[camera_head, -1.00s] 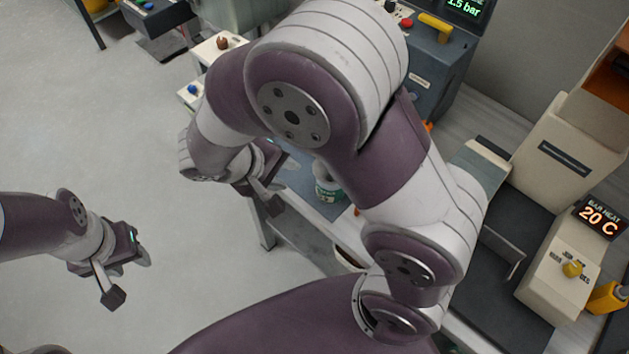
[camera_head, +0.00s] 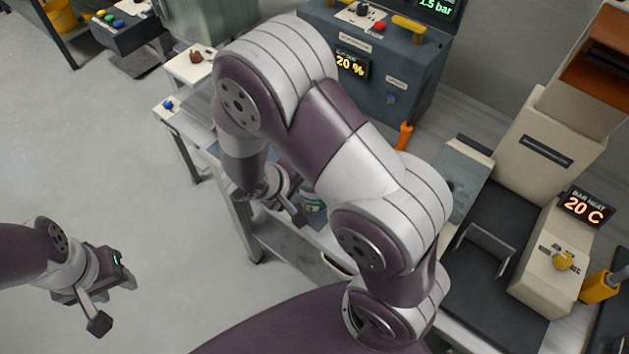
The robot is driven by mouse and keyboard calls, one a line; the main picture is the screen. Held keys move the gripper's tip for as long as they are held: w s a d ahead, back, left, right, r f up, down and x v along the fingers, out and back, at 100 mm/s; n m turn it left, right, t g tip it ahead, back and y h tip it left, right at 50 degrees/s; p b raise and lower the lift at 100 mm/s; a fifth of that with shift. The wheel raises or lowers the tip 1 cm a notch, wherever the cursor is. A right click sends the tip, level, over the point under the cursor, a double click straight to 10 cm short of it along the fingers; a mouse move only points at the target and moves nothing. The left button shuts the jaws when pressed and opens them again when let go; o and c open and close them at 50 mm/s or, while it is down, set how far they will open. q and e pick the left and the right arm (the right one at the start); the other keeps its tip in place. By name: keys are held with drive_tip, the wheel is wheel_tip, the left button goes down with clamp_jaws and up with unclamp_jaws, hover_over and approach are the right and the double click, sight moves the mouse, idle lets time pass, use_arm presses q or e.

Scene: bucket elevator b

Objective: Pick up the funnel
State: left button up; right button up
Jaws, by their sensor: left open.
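I cannot make out a funnel for certain in the head view; my right arm hides part of the table. My left gripper (camera_head: 114,301) is open and empty over the bare floor at the lower left, clear of the table.
A dark control cabinet (camera_head: 410,85) stands behind the table. An orange tool (camera_head: 404,136) is near it. A beige sealer-like machine (camera_head: 535,270) reading 20 C is at the right. A small stand (camera_head: 199,65) is at the back left. The left floor is clear.

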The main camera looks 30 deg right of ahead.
clamp_jaws()
drive_tip(key=shift+r, duration=0.1)
wheel_tip(320, 180, up, 18)
drive_tip(key=p, duration=0.7)
drive_tip(key=shift+r, duration=0.2)
drive_tip(key=shift+p, duration=0.3)
